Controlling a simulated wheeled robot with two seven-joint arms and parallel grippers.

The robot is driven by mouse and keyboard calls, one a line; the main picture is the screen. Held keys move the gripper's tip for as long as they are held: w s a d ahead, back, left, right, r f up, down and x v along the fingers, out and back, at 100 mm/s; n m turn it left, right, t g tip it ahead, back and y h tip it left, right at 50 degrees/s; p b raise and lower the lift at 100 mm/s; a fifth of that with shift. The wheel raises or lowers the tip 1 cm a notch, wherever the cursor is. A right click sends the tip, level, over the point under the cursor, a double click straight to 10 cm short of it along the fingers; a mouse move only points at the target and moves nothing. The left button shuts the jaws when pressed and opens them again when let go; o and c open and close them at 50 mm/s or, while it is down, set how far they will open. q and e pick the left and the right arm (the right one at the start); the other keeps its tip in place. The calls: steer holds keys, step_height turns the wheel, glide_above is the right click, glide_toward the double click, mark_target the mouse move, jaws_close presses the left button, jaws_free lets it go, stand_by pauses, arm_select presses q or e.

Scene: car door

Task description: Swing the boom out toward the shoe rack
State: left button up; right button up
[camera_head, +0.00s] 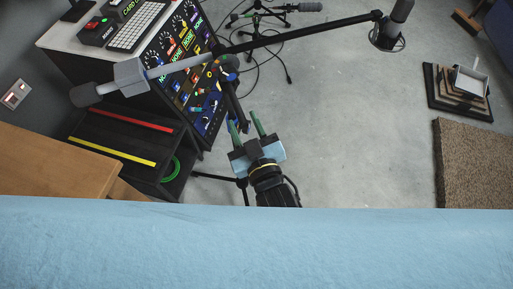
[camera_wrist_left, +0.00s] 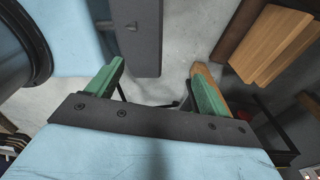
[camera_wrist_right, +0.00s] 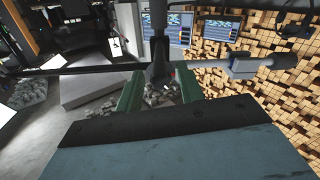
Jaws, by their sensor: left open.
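The boom (camera_head: 300,33) is a black rod on a floor stand. Its long end reaches right to a hanging microphone (camera_head: 397,22), and its short grey end carries a grey counterweight (camera_head: 87,95) over the desk. In the right wrist view the boom (camera_wrist_right: 80,69) runs crosswise beyond the fingers. My right gripper (camera_head: 247,127) is open below the boom's pivot. A dark upright part of the stand (camera_wrist_right: 160,68) shows beyond and between its green fingers; I cannot tell whether they touch it. My left gripper (camera_wrist_left: 155,86) is open and empty. I cannot identify the shoe rack with certainty.
A mixing console (camera_head: 185,65) and a black unit with red and yellow strips (camera_head: 112,153) stand left. A stepped black-and-wood stand (camera_head: 461,91) and a brown rug (camera_head: 470,165) lie right. Cables (camera_head: 265,58) and another stand are behind. Middle floor (camera_head: 350,125) is clear.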

arm_select(q)
steer(key=shift+s+d+r+p, duration=0.1)
steer(key=shift+d+r+p, duration=0.25)
steer(key=shift+d, duration=0.4)
arm_select(e)
steer(key=v, duration=0.9)
steer(key=shift+s, duration=0.3)
steer(key=shift+d, duration=0.1)
